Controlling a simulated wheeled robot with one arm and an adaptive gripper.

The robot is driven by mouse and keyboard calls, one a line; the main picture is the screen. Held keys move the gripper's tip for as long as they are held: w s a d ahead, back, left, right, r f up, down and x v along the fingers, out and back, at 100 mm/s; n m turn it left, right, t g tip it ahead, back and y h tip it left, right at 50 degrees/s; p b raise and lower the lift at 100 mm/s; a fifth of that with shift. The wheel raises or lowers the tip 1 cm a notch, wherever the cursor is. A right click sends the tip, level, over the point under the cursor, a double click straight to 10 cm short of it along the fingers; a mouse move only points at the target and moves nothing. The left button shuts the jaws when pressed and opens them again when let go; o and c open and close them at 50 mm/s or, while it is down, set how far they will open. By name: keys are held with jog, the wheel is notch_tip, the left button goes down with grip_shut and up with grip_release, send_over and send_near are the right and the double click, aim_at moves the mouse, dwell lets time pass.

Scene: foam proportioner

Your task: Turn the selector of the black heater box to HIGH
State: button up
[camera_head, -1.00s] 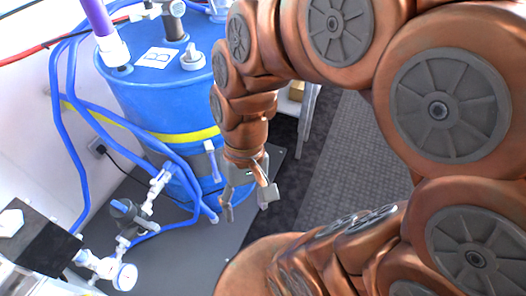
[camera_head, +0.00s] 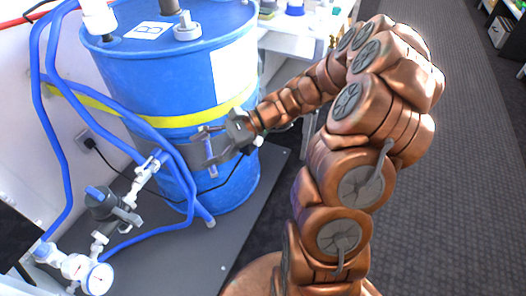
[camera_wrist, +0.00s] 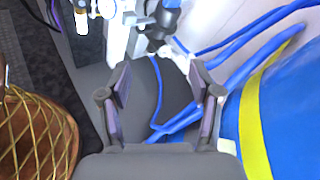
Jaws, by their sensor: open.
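My gripper (camera_head: 209,149) is open in front of the blue drum (camera_head: 225,82), pointing left across the dark grey band (camera_head: 180,152) around its lower half. In the wrist view, the open gripper (camera_wrist: 162,82) has nothing between its fingers. I cannot clearly make out the black heater box or its selector; my gripper and wrist cover part of the drum's front. A black cable (camera_head: 120,172) runs from a wall plug (camera_head: 88,142) behind the hoses and rises at the drum's right side near my wrist. A black box-like part (camera_head: 15,235) is cut off at the left edge, with no selector visible.
Blue hoses (camera_head: 52,125) and a valve assembly (camera_head: 105,203) with a white gauge (camera_head: 98,278) stand left of the drum. A white table (camera_head: 290,42) is behind. The dark carpet (camera_head: 465,165) on the right is open floor.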

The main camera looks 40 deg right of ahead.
jog(key=w+d+f+m+t+b, duration=0.55)
jog(key=d+f+m+t, duration=0.2)
jog(key=d+f, duration=0.45)
jog(key=m+t+h+b, duration=0.4)
jog(key=m+t+h, duration=0.25)
jog(key=m, duration=0.45)
send_near(261, 142)
jog(key=w, duration=0.1)
jog(key=shift+n, duration=0.25)
jog(key=shift+a+b+x, duration=0.15)
jog(key=shift+b+x, duration=0.35)
jog(key=shift+x, duration=1.5)
jog(key=shift+a+b+x, duration=0.1)
jog(key=shift+b+x, duration=0.4)
jog(key=shift+x, duration=1.55)
jog(key=shift+s, duration=0.15)
jog(key=c, duration=1.1)
jog(key=shift+c, duration=0.2)
